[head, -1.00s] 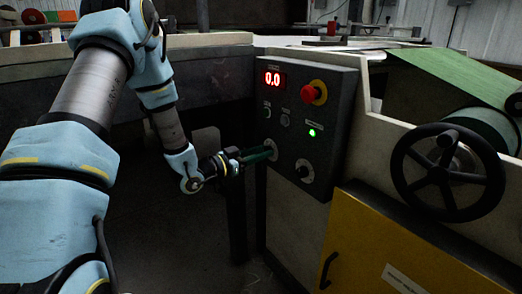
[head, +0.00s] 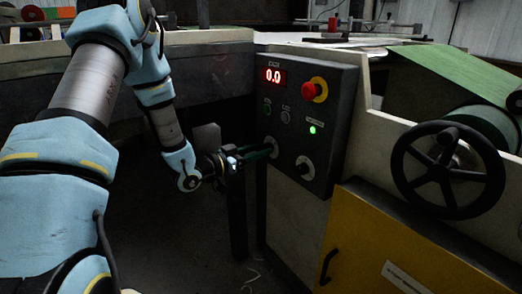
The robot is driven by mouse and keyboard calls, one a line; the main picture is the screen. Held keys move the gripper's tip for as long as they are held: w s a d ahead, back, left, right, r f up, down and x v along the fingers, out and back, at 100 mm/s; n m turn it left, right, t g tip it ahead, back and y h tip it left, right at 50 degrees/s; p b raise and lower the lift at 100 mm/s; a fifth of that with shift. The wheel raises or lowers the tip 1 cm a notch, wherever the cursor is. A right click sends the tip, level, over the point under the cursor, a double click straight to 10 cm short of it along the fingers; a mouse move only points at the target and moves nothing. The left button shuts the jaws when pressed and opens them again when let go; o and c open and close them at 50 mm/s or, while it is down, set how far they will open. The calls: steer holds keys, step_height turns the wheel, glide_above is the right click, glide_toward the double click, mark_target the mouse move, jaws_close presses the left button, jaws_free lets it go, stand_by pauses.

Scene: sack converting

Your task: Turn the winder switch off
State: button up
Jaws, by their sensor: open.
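The dark control panel (head: 335,131) stands on the machine right of centre in the head view. It carries two round knobs low down. The left knob (head: 271,143) is partly hidden by my gripper. The right knob (head: 304,167) is black on a pale round plate and is in plain view. I cannot read which label belongs to the winder. My gripper (head: 268,151) is open, its green fingers pointing right at the left knob. I cannot tell whether the fingers touch it or stand around it.
A red emergency button (head: 310,92), a lit red display (head: 272,76) reading 0.0 and a lit green lamp (head: 313,130) are on the panel. A black handwheel (head: 447,172) and a yellow door (head: 365,245) lie to the right.

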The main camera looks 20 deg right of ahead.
steer(key=s+a, duration=0.2)
steer(key=a, duration=0.8)
